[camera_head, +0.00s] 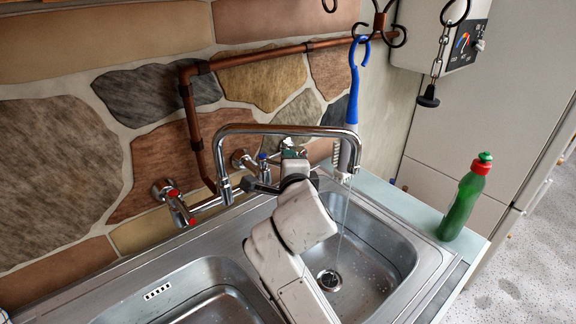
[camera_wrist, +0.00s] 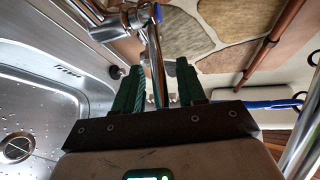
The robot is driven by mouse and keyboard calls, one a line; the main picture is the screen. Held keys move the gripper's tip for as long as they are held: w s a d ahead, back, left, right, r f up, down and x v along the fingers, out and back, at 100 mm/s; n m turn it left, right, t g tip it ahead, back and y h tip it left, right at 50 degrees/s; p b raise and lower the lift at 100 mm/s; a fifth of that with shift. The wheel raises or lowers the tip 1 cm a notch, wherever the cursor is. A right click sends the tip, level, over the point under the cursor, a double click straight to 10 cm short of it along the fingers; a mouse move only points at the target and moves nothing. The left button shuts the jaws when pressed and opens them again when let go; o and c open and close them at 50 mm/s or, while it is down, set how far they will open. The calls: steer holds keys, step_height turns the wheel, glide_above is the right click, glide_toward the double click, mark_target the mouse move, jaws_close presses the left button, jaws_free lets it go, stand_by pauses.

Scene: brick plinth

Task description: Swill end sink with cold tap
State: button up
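The end sink (camera_head: 384,247) is the right-hand steel basin; its drain (camera_head: 329,281) is visible. A chrome spout (camera_head: 290,129) arches to the right over it, and a thin stream of water (camera_head: 343,218) falls from its outlet. The cold tap (camera_head: 263,158) has a blue marking, also visible in the wrist view (camera_wrist: 158,13). The red-marked hot tap (camera_head: 175,204) is at the left. My gripper (camera_head: 290,153) is close to the cold tap, behind the spout. In the wrist view my gripper (camera_wrist: 158,70) has its green fingers apart, with chrome pipework showing between them; contact is unclear.
A second basin (camera_head: 215,305) lies to the left. A blue-handled brush (camera_head: 353,95) hangs from the copper pipe (camera_head: 252,57) beside the spout outlet. A green bottle (camera_head: 464,203) stands on the right worktop. A chain with a black plug (camera_head: 428,98) hangs near the wall heater (camera_head: 440,30).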

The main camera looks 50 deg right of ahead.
steer(key=b+v, duration=0.1)
steer(key=v, duration=0.8)
steer(key=shift+s+a+b, duration=0.25)
steer(key=shift+a+b, duration=0.05)
